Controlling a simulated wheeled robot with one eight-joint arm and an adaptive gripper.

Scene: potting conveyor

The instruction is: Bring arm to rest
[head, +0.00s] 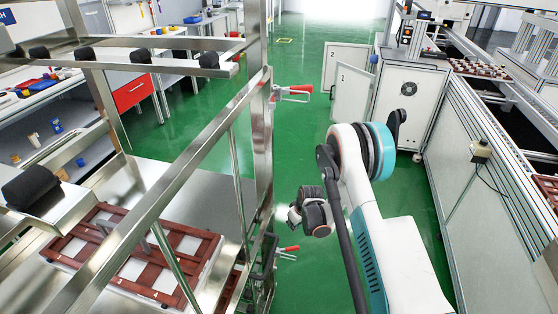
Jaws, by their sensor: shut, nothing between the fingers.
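My arm (385,225), white with teal bands, reaches up from the bottom right of the head view and folds at a large joint. My gripper (312,216), dark and small in the view, is at the arm's far end, low over the green floor. It is shut and empty. Its fingertips are too small and partly turned away to make out clearly. It is to the right of the metal rack (262,150), apart from it in the picture.
A brown tray (62,243) with white inserts lies on the rack's lower shelf. Red-handled clamps (300,88) jut out from the rack's upright. A conveyor (455,130) runs along the right. White cabinet doors (352,98) stand open ahead. The green floor (300,140) between is clear.

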